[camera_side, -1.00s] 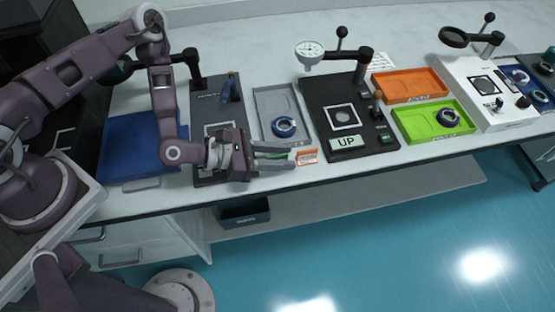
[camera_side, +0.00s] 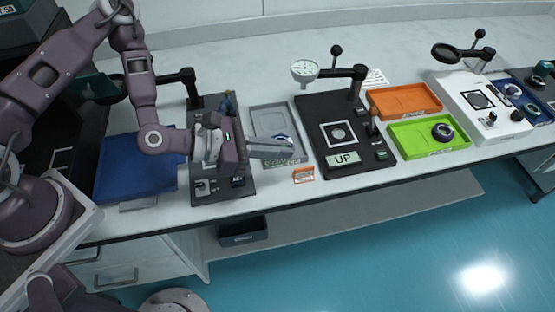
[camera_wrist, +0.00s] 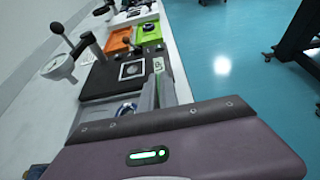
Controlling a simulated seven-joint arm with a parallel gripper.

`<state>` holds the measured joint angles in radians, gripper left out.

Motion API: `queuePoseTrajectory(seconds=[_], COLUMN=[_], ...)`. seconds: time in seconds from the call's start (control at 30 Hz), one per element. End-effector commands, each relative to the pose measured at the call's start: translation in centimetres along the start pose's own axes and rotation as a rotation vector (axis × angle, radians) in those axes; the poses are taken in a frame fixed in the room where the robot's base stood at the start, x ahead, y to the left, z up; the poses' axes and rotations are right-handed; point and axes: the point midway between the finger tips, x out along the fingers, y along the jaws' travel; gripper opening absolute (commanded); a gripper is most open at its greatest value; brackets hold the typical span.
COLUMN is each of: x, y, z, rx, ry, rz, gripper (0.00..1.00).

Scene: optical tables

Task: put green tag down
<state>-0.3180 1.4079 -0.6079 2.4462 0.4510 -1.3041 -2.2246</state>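My gripper (camera_side: 290,147) reaches right from the wrist in the side view, with its fingers over the front part of the grey tray (camera_side: 266,117). One finger largely covers the other there, and its opening cannot be read. In the wrist view the gripper's fingers (camera_wrist: 157,88) point away and partly cover the scene; a narrow gap seems to lie between them. The green tag cannot be made out with certainty in either current view. A faint greenish marking shows at the tray's front edge, too small to identify. A blue-and-white ring (camera_side: 282,141) lies in the tray, partly behind the fingers.
An orange tag (camera_side: 303,174) stands on the table at front. The black gauge station (camera_side: 322,112) with an UP sign (camera_side: 344,159) is to the right, then orange (camera_side: 403,98) and green (camera_side: 425,138) trays. The table's front edge is close.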

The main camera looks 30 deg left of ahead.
Motion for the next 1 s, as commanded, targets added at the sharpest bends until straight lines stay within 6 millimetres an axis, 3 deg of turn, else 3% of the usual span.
queuePoseTrajectory(seconds=[0.17, 0.33, 0.4, 0.53, 0.67, 0.8, 1.0], x=[1.3, 3.1, 3.3, 3.1, 3.3, 4.5, 5.6], y=[3.6, 10.6, 13.7, 17.9, 19.5, 19.5, 19.4], z=[1.4, 2.4, 2.7, 2.9, 1.7, -1.5, -4.0], rx=[-0.041, -0.138, -0.187, -0.264, -0.299, -0.299, -0.298], ry=[-0.006, -0.012, -0.012, -0.008, 0.001, 0.001, 0.0], rz=[0.131, 0.382, 0.494, 0.654, 0.718, 0.722, 0.718], gripper=[0.0, 0.0, 0.0, 0.0, 0.0, 0.0, 0.0])
